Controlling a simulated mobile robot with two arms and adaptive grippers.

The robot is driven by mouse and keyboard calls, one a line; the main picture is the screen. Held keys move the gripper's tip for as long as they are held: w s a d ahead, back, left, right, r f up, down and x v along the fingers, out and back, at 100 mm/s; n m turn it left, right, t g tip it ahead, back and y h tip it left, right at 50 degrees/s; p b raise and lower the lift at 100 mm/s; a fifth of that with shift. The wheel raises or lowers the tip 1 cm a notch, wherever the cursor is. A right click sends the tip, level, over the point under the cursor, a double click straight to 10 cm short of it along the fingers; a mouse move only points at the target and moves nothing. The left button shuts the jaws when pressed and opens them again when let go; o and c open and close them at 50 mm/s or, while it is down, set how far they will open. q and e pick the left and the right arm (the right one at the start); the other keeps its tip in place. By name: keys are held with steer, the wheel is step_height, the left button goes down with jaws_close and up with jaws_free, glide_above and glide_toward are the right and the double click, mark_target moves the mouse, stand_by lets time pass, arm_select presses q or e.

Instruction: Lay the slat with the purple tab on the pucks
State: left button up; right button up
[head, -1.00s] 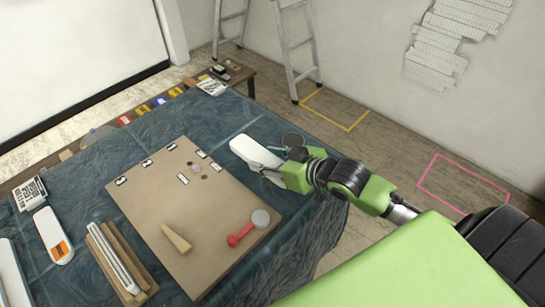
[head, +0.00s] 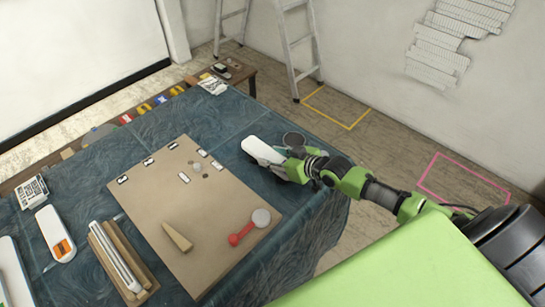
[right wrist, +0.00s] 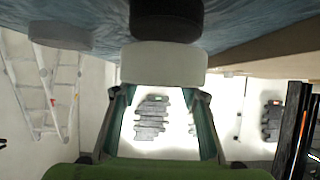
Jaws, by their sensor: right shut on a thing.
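A white slat (head: 262,150) is in my right gripper (head: 290,170), past the right far corner of the tan board in the head view. Its white end fills the space between the fingers in the right wrist view (right wrist: 164,64). No purple tab shows on it; my gripper hides part of it. A dark grey disc, probably a puck (head: 293,140), lies just beyond my gripper; it also shows at the left of the wrist view (right wrist: 60,36). A black round thing, perhaps another puck (right wrist: 167,18), shows against the slat there; I cannot tell if they touch. My left gripper is out of view.
The tan board (head: 160,215) carries a wooden wedge (head: 177,237), a red-handled thing with a grey disc (head: 249,227) and small marked tiles. A slat with an orange tab (head: 56,234) and a wooden rack (head: 122,260) are at left. Blue cloth covers the table.

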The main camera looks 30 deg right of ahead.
steer(key=shift+f, duration=0.15)
steer(key=shift+f+b, duration=0.5)
steer(key=o, duration=1.2)
steer(key=shift+r+p, duration=0.55)
steer(key=shift+r, duration=0.05)
steer(key=shift+s+d+r, duration=0.1)
steer(key=shift+s, duration=0.3)
steer(key=v, duration=1.1)
steer(key=shift+s+r, duration=0.1)
steer(key=shift+r, duration=0.05)
